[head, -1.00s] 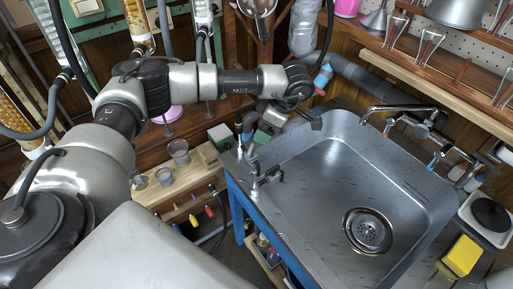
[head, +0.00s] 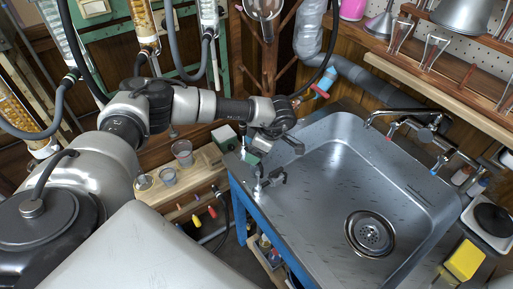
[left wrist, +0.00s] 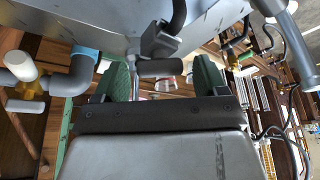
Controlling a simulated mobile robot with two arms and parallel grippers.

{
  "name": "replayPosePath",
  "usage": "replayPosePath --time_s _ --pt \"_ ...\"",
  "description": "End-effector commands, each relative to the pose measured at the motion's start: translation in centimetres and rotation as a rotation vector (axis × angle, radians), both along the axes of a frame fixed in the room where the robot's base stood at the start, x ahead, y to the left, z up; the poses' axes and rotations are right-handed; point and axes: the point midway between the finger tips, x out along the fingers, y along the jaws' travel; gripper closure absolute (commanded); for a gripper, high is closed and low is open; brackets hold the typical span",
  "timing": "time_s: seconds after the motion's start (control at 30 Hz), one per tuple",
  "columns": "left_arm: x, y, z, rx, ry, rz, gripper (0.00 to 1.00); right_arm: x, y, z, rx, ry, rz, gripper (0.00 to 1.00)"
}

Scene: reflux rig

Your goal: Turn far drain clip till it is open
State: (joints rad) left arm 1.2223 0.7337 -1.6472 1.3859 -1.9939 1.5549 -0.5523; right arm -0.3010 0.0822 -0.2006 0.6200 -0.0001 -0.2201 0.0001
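A metal drain clip with a black handle (head: 270,178) stands at the left rim of the sink (head: 330,235). My left gripper (head: 254,157) is over that rim, just behind the clip in the head view. In the left wrist view a black handle (left wrist: 160,67) on a grey metal fitting lies in the gap between the two green finger pads of my left gripper (left wrist: 161,77). The pads stand apart on either side of it; I cannot tell whether either touches. Which clip this handle belongs to is not certain. My right gripper is out of view.
The sink has a round drain (head: 370,234) and a faucet (head: 412,117) at its back. Several glass beakers (head: 182,152) stand on a wooden shelf left of the sink. A grey pipe (head: 375,85) runs along the wall behind. The sink basin is empty.

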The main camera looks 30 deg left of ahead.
Motion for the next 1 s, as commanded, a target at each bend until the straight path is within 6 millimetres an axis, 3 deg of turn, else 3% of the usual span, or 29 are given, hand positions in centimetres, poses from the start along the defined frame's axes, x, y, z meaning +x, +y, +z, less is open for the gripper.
replayPosePath --time_s 0.03,0.3,0.67,1.0 --pt "0.01 -0.03 0.02 0.000 0.000 0.000 0.36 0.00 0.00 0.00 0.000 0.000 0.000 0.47" --pt "0.02 -0.04 0.05 -0.001 0.000 0.000 0.73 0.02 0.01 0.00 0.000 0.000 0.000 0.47" --pt "0.11 -0.04 0.04 -0.002 -0.001 0.072 0.73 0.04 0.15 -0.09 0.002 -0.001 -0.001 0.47" --pt "0.27 0.00 0.05 -0.003 -0.001 0.338 0.73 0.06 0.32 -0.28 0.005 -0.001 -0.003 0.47"
